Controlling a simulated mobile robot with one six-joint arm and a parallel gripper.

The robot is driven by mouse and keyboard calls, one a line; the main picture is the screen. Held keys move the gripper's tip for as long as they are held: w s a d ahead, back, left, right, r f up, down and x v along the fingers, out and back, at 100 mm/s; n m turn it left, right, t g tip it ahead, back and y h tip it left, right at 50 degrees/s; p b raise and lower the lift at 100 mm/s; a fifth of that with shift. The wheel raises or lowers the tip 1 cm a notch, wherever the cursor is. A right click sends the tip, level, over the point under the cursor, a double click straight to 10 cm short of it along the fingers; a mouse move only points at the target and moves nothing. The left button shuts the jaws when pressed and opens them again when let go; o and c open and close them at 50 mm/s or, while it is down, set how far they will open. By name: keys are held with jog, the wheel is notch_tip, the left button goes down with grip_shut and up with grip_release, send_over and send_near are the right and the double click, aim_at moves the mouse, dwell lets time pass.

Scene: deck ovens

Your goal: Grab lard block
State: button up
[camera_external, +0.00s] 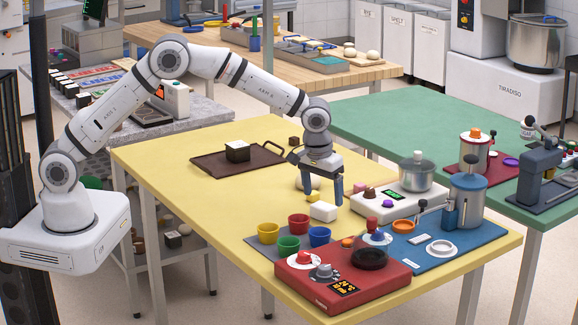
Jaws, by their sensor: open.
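A white block (323,212), which looks like the lard block, lies on the yellow table (190,205) behind the coloured cups. My gripper (324,199) points down just above and behind this block in the picture. I cannot tell the exact height of the fingertips over the table. A pale rounded lump (300,184) is partly hidden behind the left finger. A second block, dark with a white top (237,146), sits on a brown tray farther back.
The brown tray (210,163) lies at the back left. Red (298,224), yellow, green and blue cups stand on a grey mat in front. The table's left-middle is clear.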

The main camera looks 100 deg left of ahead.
aim_at(324, 205)
jog(key=f, duration=0.2)
jog(key=a+f, duration=0.1)
jog(key=f, duration=0.2)
jog(key=shift+w+p, duration=0.1)
jog(key=shift+p, duration=0.3)
jog(key=shift+c, duration=0.3)
